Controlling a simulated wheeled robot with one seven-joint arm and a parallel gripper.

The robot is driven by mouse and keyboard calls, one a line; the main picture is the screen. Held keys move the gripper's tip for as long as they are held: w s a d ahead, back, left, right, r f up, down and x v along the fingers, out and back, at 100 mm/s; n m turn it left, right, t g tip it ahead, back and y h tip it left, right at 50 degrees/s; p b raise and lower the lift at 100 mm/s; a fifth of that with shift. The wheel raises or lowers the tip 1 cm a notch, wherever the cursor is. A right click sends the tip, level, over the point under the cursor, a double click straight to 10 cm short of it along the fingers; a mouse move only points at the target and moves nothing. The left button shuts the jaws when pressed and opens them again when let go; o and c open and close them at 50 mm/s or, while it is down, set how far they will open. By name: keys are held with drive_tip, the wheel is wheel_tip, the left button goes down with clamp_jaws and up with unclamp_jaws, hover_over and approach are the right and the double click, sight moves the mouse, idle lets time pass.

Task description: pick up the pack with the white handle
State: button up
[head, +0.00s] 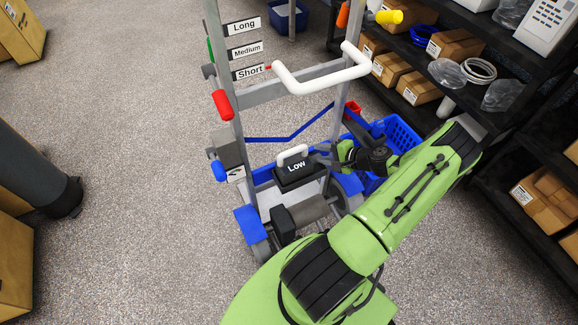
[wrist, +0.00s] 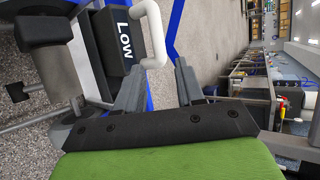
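My gripper (head: 323,156) is close to the right of the pack in the head view, partly hidden by my wrist. In the wrist view my gripper (wrist: 160,66) has its two grey fingers apart and empty. The white handle (wrist: 154,30) shows just beyond the fingertips, its near end in line with the gap. I cannot tell whether they touch.
The cart's uprights carry a large white push handle (head: 320,78), a red grip (head: 222,104) and length labels. A blue basket (head: 397,134) stands behind my wrist. Dark shelves (head: 500,125) with cartons line the right. Open floor lies left.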

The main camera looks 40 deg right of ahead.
sight(297, 150)
drive_tip(key=b+x, duration=0.2)
drive_tip(key=x, duration=0.6)
drive_tip(key=shift+w+a+f, duration=0.1)
drive_tip(key=shift+w+f, duration=0.1)
drive_tip(key=b+x, duration=0.2)
drive_tip(key=x, duration=0.3)
drive_tip(key=shift+f, duration=0.15)
drive_tip(key=shift+s, duration=0.1)
clamp_jaws()
idle(0.4)
drive_tip(key=shift+r, duration=0.35)
